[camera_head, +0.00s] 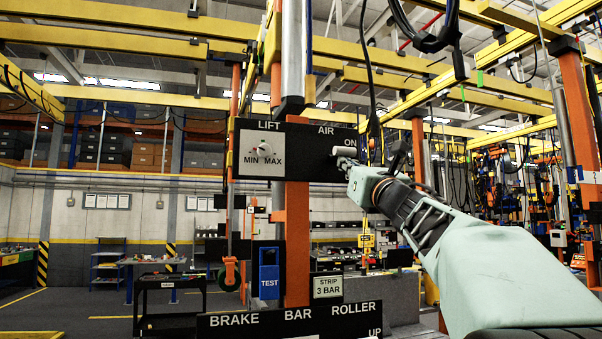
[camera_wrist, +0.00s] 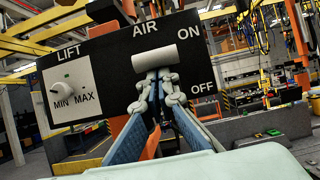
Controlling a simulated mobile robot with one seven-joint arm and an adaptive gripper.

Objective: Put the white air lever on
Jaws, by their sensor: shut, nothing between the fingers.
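The white air lever (camera_wrist: 167,56) is a short white cylinder on the black panel (camera_wrist: 110,62), under the word AIR. In the wrist view it lies nearly level, left of the ON and OFF labels and between them in height. In the head view the lever (camera_head: 344,151) shows at the panel's right end, near ON. My gripper (camera_wrist: 158,88) is shut and empty, its fingertips just below the lever; whether they touch it I cannot tell. In the head view my gripper (camera_head: 349,164) comes in from the right. The lever's mount is hidden behind the fingertips.
A LIFT knob (camera_head: 264,150) with MIN and MAX marks sits at the panel's left. An orange post (camera_head: 297,230) stands below the panel. A blue TEST box (camera_head: 269,272) and the BRAKE BAR ROLLER panel (camera_head: 290,322) are lower down. A dark hose hangs close above my gripper.

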